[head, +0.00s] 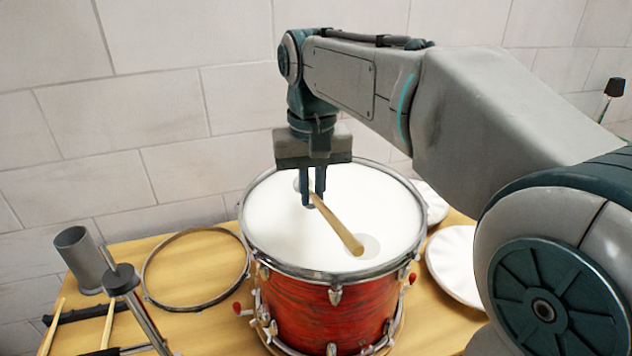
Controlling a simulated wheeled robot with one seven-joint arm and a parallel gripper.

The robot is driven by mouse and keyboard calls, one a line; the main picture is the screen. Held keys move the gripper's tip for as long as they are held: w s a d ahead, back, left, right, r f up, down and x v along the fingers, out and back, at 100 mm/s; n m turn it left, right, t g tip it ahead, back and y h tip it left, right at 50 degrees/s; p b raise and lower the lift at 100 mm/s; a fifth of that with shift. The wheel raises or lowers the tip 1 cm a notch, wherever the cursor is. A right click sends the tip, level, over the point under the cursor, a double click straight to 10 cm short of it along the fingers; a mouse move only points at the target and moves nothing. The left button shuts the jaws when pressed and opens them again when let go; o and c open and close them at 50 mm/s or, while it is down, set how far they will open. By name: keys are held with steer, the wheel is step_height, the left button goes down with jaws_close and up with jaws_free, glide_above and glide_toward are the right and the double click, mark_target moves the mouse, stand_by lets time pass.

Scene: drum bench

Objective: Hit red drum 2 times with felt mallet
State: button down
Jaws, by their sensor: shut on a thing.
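The red drum (322,312) stands upright on the wooden bench, with a white head and a metal rim. My gripper (313,200) is over the back part of the drum head, fingers pointing down. It is shut on the wooden handle of the felt mallet (340,228). The handle slants from the fingers down to the right, toward the viewer. A pale end of the mallet shows just left of the fingers, partly hidden by them. I cannot tell whether the mallet touches the drum head.
A metal hoop (146,285) lies on the bench (215,325) left of the drum. A grey cup (80,258) and a metal stand (140,310) are at the left front, near wooden sticks (52,325). White discs (457,262) lie at right. A tiled wall is behind.

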step_height(320, 180, down, 5)
steer(key=b, duration=0.3)
steer(key=shift+r, duration=0.15)
step_height(320, 180, up, 7)
steer(key=p, duration=0.6)
